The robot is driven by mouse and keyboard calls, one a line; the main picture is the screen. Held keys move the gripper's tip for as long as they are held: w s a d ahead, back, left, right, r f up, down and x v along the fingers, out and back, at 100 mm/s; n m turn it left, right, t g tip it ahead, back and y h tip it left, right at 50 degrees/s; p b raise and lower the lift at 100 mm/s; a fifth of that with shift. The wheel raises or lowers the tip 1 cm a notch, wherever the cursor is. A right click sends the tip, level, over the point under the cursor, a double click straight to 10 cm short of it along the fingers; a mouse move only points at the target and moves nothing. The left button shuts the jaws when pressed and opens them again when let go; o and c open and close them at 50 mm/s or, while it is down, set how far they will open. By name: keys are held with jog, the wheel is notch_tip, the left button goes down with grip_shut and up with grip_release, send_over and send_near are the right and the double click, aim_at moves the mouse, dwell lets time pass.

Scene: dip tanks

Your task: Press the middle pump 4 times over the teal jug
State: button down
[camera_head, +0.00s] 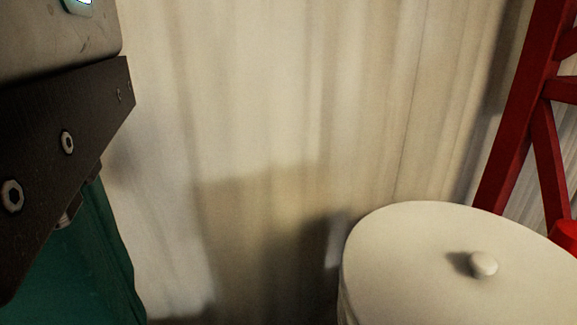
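No pump can be made out in the head view. No jug can be made out for certain either. A dark green surface (85,265) shows at the lower left, cut off by the frame, and I cannot tell what it belongs to. My gripper is not in view.
A round cream container with a knobbed lid (420,255) stands at the lower right. A red frame (520,110) rises at the right edge. A dark bolted metal bracket (95,115) fills the left edge. A pale, draped-looking backdrop (290,110) spans the middle.

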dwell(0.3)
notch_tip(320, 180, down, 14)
jog(key=b, duration=1.3)
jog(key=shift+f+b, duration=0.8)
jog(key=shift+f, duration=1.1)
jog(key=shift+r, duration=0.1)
